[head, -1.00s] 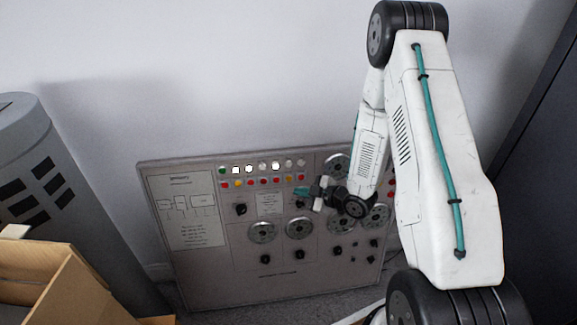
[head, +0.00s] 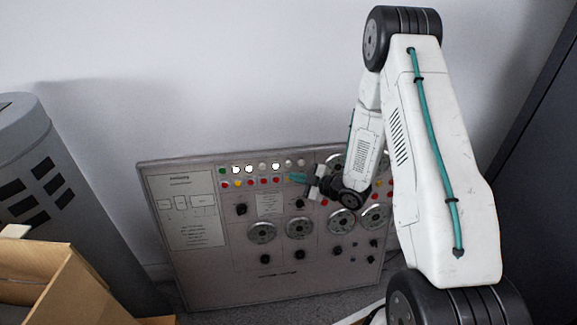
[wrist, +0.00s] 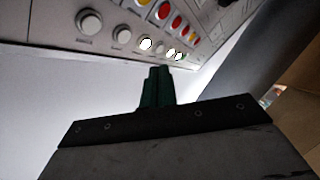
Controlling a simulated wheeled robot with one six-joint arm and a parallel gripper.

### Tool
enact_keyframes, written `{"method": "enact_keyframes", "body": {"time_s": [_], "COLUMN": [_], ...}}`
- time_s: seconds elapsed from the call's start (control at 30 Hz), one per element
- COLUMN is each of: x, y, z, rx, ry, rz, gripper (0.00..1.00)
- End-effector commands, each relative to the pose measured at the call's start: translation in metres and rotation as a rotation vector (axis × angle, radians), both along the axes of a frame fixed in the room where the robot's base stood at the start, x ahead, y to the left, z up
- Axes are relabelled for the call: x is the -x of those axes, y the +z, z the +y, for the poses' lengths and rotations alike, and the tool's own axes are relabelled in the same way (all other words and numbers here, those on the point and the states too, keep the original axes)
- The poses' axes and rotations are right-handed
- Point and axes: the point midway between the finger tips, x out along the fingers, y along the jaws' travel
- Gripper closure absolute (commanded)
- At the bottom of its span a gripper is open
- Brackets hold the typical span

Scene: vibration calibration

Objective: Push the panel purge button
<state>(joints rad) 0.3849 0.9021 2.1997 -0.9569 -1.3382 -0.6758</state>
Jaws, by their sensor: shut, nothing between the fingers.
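The grey control panel (head: 190,265) leans against the wall. It has a row of white and green buttons (head: 262,167) and, below it, a row of red and yellow buttons (head: 250,183). The labels are too small to read, so I cannot tell which button is purge. My gripper (head: 296,178) is shut and empty, its teal fingertips at the right part of the coloured row. I cannot tell whether they touch the panel. In the wrist view, the shut fingers (wrist: 157,82) point toward the panel, with white buttons (wrist: 121,35) and red and yellow buttons (wrist: 163,10) beyond them.
Round dials (head: 299,229) and black knobs (head: 300,255) sit lower on the panel. A grey bin-like cylinder (head: 45,190) and an open cardboard box (head: 75,285) stand at the left. A dark upright surface (head: 535,160) is at the right.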

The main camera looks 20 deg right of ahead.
Motion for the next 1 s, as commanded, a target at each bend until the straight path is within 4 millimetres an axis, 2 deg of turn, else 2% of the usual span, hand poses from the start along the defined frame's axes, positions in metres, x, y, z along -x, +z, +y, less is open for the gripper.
{"method": "enact_keyframes", "body": {"time_s": [0.2, 0.4, 1.0], "x": [-0.029, -0.044, -0.048], "y": [-0.006, -0.01, -0.01], "z": [-0.007, -0.011, -0.012], "rx": [0.001, 0.0, 0.0], "ry": [0.0, 0.001, 0.0], "rz": [-0.001, -0.001, 0.0], "gripper": [1.0, 1.0, 1.0]}}
